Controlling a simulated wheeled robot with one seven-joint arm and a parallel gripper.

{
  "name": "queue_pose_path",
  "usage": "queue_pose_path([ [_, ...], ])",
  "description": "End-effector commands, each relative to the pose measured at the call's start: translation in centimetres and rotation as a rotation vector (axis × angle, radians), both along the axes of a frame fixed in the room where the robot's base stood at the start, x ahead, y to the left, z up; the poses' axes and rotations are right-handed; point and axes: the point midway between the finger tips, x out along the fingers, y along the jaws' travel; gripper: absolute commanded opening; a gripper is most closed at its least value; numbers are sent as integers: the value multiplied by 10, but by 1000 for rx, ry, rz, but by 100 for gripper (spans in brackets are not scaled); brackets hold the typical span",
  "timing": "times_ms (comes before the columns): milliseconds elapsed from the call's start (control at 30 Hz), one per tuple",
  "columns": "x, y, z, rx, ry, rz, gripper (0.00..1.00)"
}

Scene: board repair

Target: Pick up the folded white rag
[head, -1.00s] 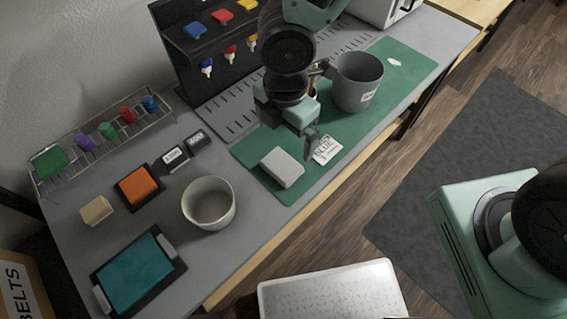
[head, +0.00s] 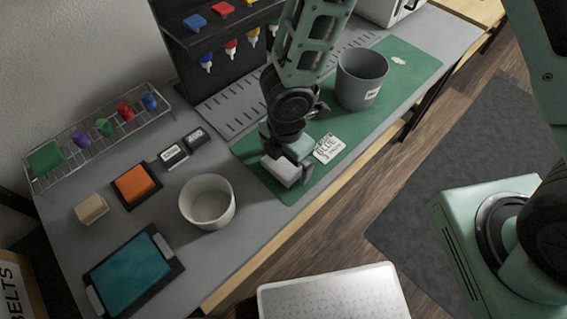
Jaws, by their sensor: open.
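The folded white rag (head: 281,170) is a pale block on the green mat (head: 380,100), near the mat's front left end. My gripper (head: 286,158) is open and points down over the rag, with its fingers close around it at the rag's far side. Part of the rag is hidden behind the gripper. I cannot tell whether the fingers touch it.
A grey bin (head: 360,82) stands on the mat behind and right of the gripper. A white label card (head: 328,149) lies just right of it. A pale round bowl (head: 207,203) stands to the left. A dark rack (head: 215,40) with hanging bottles is at the back.

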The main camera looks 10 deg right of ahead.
Motion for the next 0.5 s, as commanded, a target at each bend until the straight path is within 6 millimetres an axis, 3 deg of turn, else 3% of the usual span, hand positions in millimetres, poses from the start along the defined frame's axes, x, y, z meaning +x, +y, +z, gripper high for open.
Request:
queue_pose_path([
  [133,0,0,1,0,0,0,97],
  [267,0,0,1,0,0,0,61],
  [500,0,0,1,0,0,0,59],
])
